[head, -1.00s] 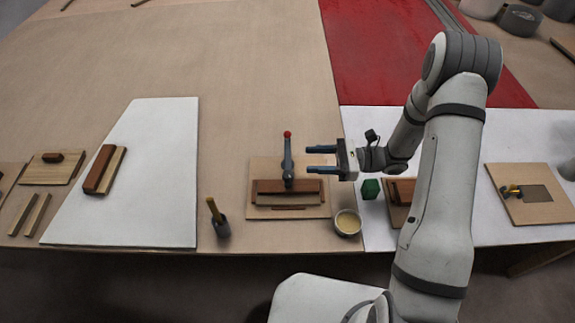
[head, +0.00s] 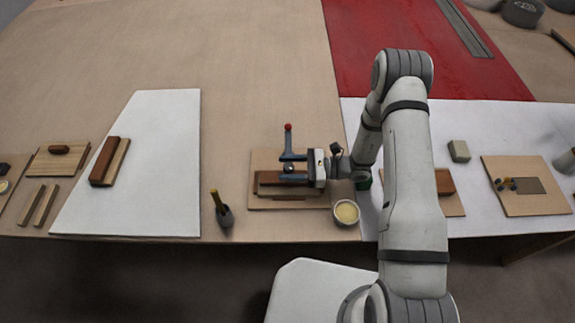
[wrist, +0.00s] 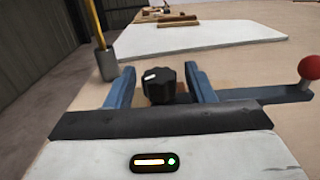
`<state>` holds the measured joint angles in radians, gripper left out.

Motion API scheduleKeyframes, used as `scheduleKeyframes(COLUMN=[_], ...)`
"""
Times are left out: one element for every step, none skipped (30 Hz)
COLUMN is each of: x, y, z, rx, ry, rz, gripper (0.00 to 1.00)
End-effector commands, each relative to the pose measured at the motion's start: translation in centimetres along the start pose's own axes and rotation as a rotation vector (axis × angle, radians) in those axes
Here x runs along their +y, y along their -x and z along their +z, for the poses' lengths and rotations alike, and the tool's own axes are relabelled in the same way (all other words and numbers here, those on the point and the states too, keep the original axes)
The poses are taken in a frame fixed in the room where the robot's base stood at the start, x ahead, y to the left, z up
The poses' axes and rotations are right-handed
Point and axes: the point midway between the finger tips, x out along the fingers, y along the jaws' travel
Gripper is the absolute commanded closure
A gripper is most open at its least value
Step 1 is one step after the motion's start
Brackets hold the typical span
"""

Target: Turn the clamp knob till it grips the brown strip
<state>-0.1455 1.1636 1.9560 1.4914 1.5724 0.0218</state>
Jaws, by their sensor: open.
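The clamp knob (wrist: 165,84) is black and ridged with a white mark on top; it stands between my two blue fingers in the wrist view. My gripper (head: 283,168) is open, one finger on each side of the knob; I cannot tell whether they touch it. The clamp's blue-grey bar (wrist: 262,94) ends in a red ball (wrist: 310,67), also seen at the back of the clamp in the head view (head: 288,126). Brown wood (head: 265,184) lies under the clamp on a light board (head: 262,203). My gripper partly hides the strip, and its contact with the clamp is hidden.
A bowl (head: 346,213) stands at the board's front right. A dark pot with a yellow-handled tool (head: 221,210) stands to its left. The table behind the clamp is clear.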

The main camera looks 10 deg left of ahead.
Motion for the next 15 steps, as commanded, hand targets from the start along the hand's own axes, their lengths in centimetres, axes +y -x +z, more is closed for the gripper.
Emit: scheduleKeyframes(x=[0.00,0.00,-0.01,-0.01,-0.01,0.00,0.00,0.00,0.00,0.00,0.01,0.01,0.01,0.01,0.01], y=[-0.10,-0.13,-0.14,-0.14,-0.14,-0.14,-0.14,-0.14,-0.14,-0.15,-0.15,-0.15,-0.15,-0.15,-0.16], z=[0.01,0.00,-0.02,-0.02,-0.02,-0.02,-0.02,-0.02,-0.01,-0.01,-0.01,-0.01,0.00,0.00,0.00], rx=[0.000,0.000,0.000,0.000,0.000,0.000,0.000,0.000,0.000,0.000,0.000,0.000,0.000,0.000,0.000], ry=[0.000,0.000,0.000,0.000,0.000,0.000,0.000,0.000,0.000,0.000,0.000,0.000,0.000,0.000,0.000], rz=[0.000,0.000,0.000,0.000,0.000,0.000,0.000,0.000,0.000,0.001,0.001,0.001,0.001,0.001,0.001], gripper=[0.51,0.51,0.51,0.51,0.51,0.51,0.51,0.51,0.54,0.57,0.59,0.63,0.65,0.67,0.71])
